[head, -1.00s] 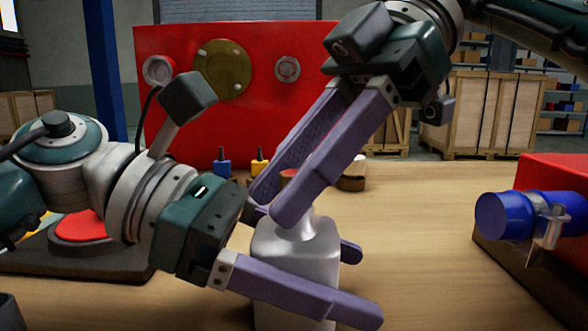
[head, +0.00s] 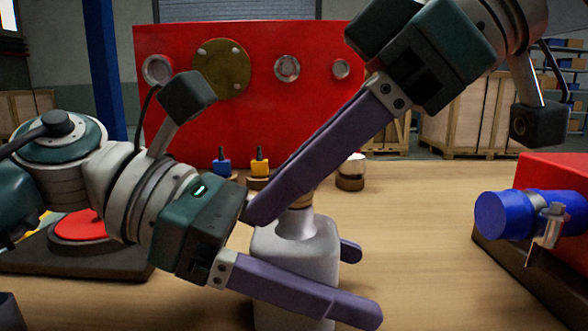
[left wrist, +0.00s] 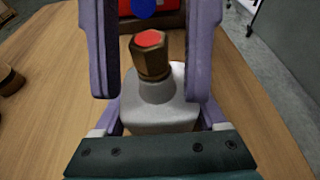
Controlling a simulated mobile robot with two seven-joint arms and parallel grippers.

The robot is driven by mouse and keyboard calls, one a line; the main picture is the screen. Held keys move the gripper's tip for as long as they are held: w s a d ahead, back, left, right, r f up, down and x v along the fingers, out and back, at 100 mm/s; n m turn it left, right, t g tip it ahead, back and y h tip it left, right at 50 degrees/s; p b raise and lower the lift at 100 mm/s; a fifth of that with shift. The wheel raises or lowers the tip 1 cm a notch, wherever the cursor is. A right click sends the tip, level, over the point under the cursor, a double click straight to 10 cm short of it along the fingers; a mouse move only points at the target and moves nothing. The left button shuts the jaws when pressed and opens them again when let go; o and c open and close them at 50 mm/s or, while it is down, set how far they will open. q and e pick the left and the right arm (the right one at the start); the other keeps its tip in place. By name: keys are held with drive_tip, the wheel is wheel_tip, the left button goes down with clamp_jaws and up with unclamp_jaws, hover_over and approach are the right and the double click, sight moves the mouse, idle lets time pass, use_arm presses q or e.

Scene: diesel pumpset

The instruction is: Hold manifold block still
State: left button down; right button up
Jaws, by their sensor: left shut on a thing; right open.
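The manifold block (head: 293,250) is a pale grey body with a narrow neck, upright on the wooden bench. My left gripper (head: 357,281) is shut on the block, one finger at the front and one behind. The block also shows between fingers in the left wrist view (left wrist: 158,108). A brass hex fitting (left wrist: 150,58) with a red top sits on the neck. My right gripper (head: 266,208) reaches down from the upper right. It is open, with a finger on either side of the fitting; in the head view its near finger hides much of the fitting.
A red panel (head: 270,110) stands behind. Small blue (head: 221,167) and yellow (head: 259,167) pieces and a round capped part (head: 351,172) sit behind the block. A blue cylinder (head: 510,214) is at the right. Bench between it and the block is clear.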

drive_tip(key=shift+m+t, duration=0.7)
drive_tip(key=shift+m, duration=0.3)
drive_tip(key=shift+s+a+r, duration=0.1)
drive_tip(key=shift+a, duration=0.15)
drive_tip(key=shift+d+m+t+h, duration=0.25)
drive_tip(key=shift+m+t+h, duration=0.35)
drive_tip(key=shift+m+t, duration=0.55)
clamp_jaws()
drive_tip(key=shift+g, duration=0.25)
